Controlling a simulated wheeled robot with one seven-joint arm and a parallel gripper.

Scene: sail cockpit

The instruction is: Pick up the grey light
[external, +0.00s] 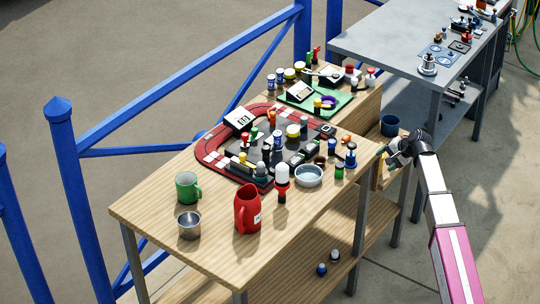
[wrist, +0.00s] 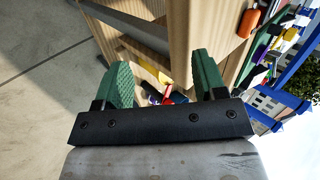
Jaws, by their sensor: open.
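I cannot tell for sure which thing is the grey light. A small silver lamp-like thing (external: 428,65) stands on the near end of the grey bench; it may be the light, but it is too small to be certain. My gripper (external: 388,157) is at the right edge of the wooden table, well apart from that silver thing. In the wrist view my gripper (wrist: 163,76) shows two green fingers spread wide, with nothing held. Beyond them, small yellow, red and blue things lie among wooden boards; none is clearly a grey light.
The wooden table (external: 145,210) holds a red jug (external: 248,210), a green mug (external: 187,188), a metal cup (external: 189,225) and many small items. The grey bench (external: 375,42) stands behind at the right. A blue railing (external: 190,85) runs along the left. Open floor lies at the right.

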